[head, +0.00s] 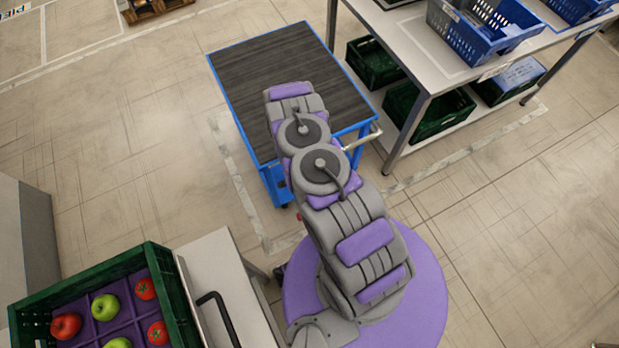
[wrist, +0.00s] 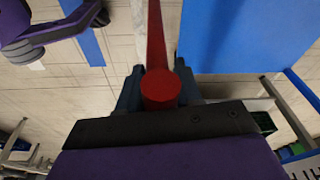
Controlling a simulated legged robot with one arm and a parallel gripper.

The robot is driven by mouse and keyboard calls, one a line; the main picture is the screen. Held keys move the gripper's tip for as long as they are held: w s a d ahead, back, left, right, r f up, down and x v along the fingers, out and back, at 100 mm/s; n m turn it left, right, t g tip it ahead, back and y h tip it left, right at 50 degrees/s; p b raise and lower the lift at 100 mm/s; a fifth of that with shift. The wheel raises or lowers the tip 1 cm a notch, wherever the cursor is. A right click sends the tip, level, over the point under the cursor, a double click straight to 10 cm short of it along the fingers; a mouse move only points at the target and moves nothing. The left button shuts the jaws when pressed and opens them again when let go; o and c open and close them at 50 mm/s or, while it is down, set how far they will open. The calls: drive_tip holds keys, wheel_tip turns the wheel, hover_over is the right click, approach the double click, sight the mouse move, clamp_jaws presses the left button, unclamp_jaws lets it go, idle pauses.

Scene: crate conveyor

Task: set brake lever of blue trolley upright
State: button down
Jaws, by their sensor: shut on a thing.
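The blue trolley (head: 236,64) stands ahead of me in the head view, with a dark ribbed deck, a blue frame and a pale handle. My arm covers its near part, hiding the brake lever and my gripper there. In the wrist view, a red bar with a round end, the brake lever (wrist: 160,88), lies between the fingers of my gripper (wrist: 159,92), which is shut on it near the round end. A blue panel of the trolley (wrist: 245,38) is right of the lever. I cannot tell the lever's tilt.
A table (head: 420,45) with blue crates (head: 481,31) stands right of the trolley, with green crates (head: 440,116) below. A green crate (head: 168,293) of apples and tomatoes is at the lower left, beside a light surface with a black handle (head: 222,312). Floor left of the trolley is clear.

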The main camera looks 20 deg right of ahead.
drive_tip(key=shift+h, duration=0.6)
drive_tip(key=a, duration=0.1)
drive_tip(key=a+p, duration=0.1)
drive_tip(key=a, duration=0.2)
drive_tip(key=shift+a+r, duration=0.1)
drive_tip(key=shift+r, duration=0.25)
drive_tip(key=c, duration=1.2)
unclamp_jaws()
drive_tip(key=shift+a, duration=0.15)
drive_tip(key=o, duration=0.3)
drive_tip(key=shift+s+a, duration=0.1)
drive_tip(key=shift+a, duration=0.25)
drive_tip(key=p+v, duration=0.4)
drive_tip(key=v, duration=1.3)
drive_tip(key=shift+a, duration=0.3)
drive_tip(key=shift+d+r, duration=0.1)
drive_tip(key=shift+d, duration=0.15)
